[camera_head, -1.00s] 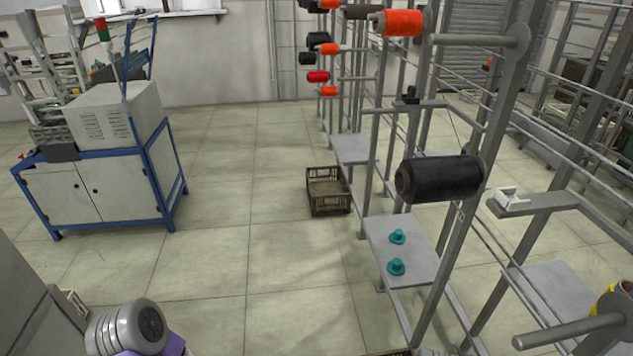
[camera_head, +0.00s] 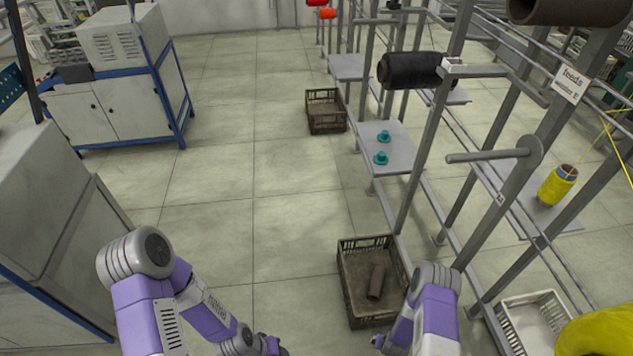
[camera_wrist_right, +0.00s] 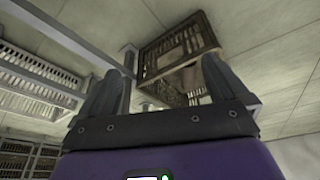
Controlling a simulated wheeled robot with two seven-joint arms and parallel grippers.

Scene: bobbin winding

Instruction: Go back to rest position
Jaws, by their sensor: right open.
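My left arm (camera_head: 150,300) comes in at the lower left of the head view. Its gripper (camera_head: 268,345) is at the bottom edge, partly cut off, and its jaw state is unclear. My right arm (camera_head: 432,312) is at the bottom right of centre, beside the near brown crate. In the right wrist view my right gripper (camera_wrist_right: 165,85) has its two dark fingers apart with nothing held between them. The brown crate (camera_wrist_right: 170,45) shows beyond those fingers.
The near brown crate (camera_head: 350,290) holds a brown tube (camera_head: 377,282). The grey rack (camera_head: 490,200) stands at right with a black spool (camera_head: 410,70) and yellow spool (camera_head: 557,185). A white crate (camera_head: 510,325) is lower right. A grey cabinet (camera_head: 50,220) is left; central floor is clear.

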